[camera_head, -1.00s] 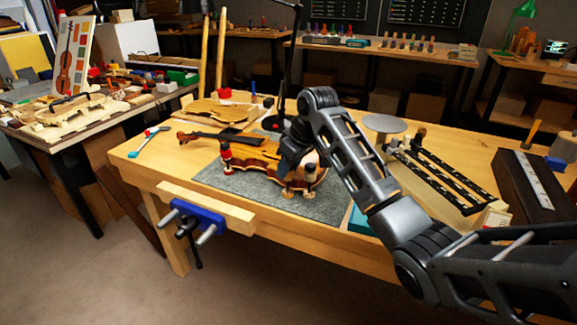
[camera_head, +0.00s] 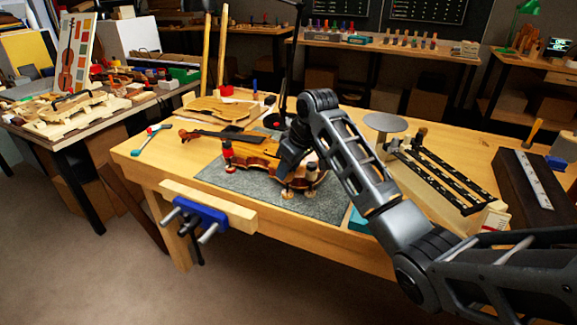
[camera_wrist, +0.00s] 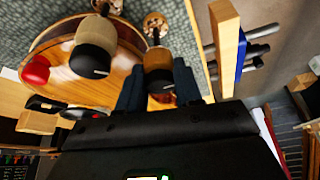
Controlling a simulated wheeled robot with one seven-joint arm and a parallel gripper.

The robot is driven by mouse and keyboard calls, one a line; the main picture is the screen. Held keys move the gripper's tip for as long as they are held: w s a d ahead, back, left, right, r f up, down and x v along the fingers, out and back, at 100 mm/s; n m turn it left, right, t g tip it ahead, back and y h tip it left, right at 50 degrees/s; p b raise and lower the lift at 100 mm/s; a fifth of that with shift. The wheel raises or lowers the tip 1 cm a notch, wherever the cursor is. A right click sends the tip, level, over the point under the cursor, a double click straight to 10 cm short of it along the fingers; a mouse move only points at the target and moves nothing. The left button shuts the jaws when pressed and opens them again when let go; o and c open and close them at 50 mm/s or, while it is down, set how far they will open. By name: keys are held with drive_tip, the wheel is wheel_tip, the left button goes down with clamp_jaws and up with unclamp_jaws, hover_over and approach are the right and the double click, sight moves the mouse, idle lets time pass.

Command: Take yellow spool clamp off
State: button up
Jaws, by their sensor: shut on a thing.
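The violin body (camera_head: 258,152) lies on a grey mat on the bench. My gripper (camera_head: 287,168) is down at its near right edge, the fingers partly hidden by my arm. In the wrist view, my gripper (camera_wrist: 159,88) is shut on a spool clamp (camera_wrist: 158,62) with a tan body and dark band, one dark finger on each side. I cannot tell surely that its colour is yellow. A cream clamp with a dark band (camera_wrist: 92,45) stands beside it at the violin's edge. A red clamp (camera_head: 228,155) stands at the violin's left side; a red knob also shows in the wrist view (camera_wrist: 36,70).
The grey mat (camera_head: 215,177) has bare room left of the violin. A blue vise (camera_head: 200,213) is on the bench's front edge. A round grey disc (camera_head: 385,122) and a black-railed fixture (camera_head: 440,175) stand to the right. A violin plate (camera_head: 220,110) lies behind.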

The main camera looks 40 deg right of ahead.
drive_tip(key=shift+a, duration=0.15)
idle(0.3)
drive_tip(key=shift+s+a+p, duration=0.2)
drive_tip(key=shift+a+p, duration=0.25)
drive_tip(key=shift+a, duration=0.05)
drive_tip(key=shift+s+a+p, duration=0.2)
drive_tip(key=shift+a+p, duration=0.2)
drive_tip(key=shift+a, duration=0.05)
wheel_tip(320, 180, up, 7)
drive_tip(key=p, duration=0.7)
idle(0.3)
